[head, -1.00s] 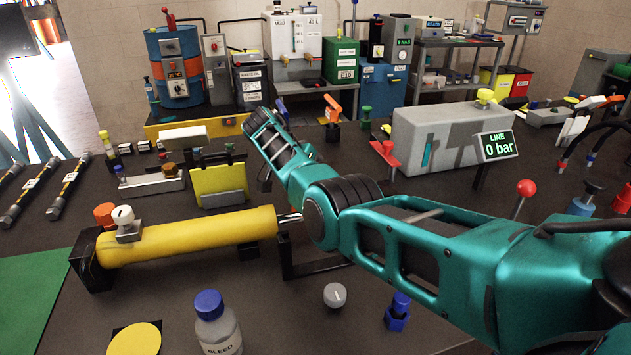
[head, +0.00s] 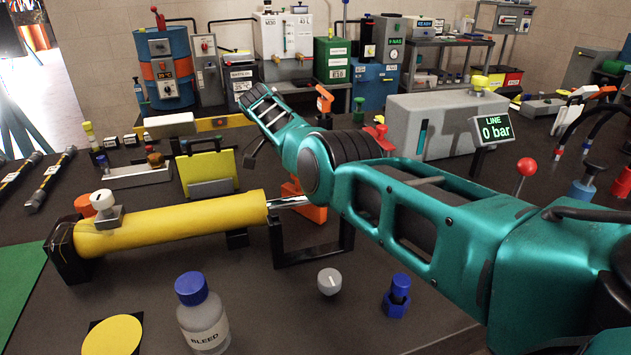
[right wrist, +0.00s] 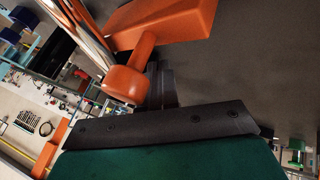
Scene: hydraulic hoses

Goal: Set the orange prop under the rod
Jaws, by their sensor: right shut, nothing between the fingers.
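The yellow cylinder (head: 170,224) lies on the bench with its bright rod (head: 288,202) sticking out to the right. The orange prop (head: 316,213) stands at the rod's outer end, partly hidden by the rod and my right arm. In the right wrist view the prop (right wrist: 170,22) shows a broad block, a stem and a round end, close beside the shiny rod (right wrist: 82,32). I cannot tell whether they touch. My right gripper (right wrist: 160,88) is shut and empty, close to the prop's round end. In the head view my right arm hides its fingers. My left gripper is not in view.
A black bracket (head: 312,254) stands below the rod's end. A bleed bottle (head: 203,318), a grey knob (head: 329,281) and a blue fitting (head: 397,296) stand in front. A yellow panel (head: 207,173) stands behind the cylinder. A grey box with a line display (head: 493,130) is at right.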

